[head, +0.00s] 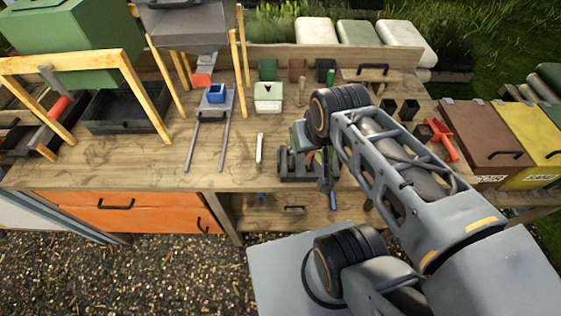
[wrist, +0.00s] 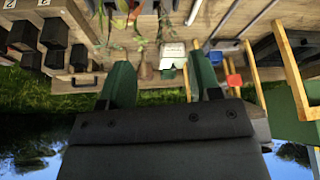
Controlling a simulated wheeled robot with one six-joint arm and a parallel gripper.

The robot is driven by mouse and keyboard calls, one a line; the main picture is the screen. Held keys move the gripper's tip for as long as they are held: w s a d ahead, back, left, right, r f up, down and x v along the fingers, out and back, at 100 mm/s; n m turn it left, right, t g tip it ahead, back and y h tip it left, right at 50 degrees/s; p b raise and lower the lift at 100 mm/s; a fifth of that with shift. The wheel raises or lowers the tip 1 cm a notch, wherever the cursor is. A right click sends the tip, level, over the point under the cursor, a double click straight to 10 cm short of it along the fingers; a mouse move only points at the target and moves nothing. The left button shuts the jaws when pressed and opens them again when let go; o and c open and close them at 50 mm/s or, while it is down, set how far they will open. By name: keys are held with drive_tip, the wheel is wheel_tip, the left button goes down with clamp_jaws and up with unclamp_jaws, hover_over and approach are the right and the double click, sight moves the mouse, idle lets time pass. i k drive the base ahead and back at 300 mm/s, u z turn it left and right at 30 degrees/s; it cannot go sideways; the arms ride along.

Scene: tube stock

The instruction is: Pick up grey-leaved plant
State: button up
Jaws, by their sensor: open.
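My gripper (wrist: 160,62) shows in the wrist view as two green fingers standing wide apart, with nothing held between them. Several plants with thin leaves (wrist: 139,38) hang in at the top of the wrist view, beyond the fingertips; one has reddish-orange leaves. In the head view a dark plant tray (head: 296,178) sits near the bench's front edge, and my gripper is close to it, largely hidden by my arm. I cannot tell for sure which plant is the grey-leaved one.
The wooden bench (head: 120,170) has bare room left of the tray, with a white marker-like stick (head: 259,148) lying there. Black pots (head: 409,109) and a red holder (head: 441,138) are to the right. A white-and-green box (head: 268,98) and a blue container (head: 215,94) stand behind.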

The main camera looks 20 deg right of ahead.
sight(291, 167)
drive_tip(key=z, duration=1.7)
drive_tip(key=k, duration=0.6)
drive_tip(key=u, duration=1.6)
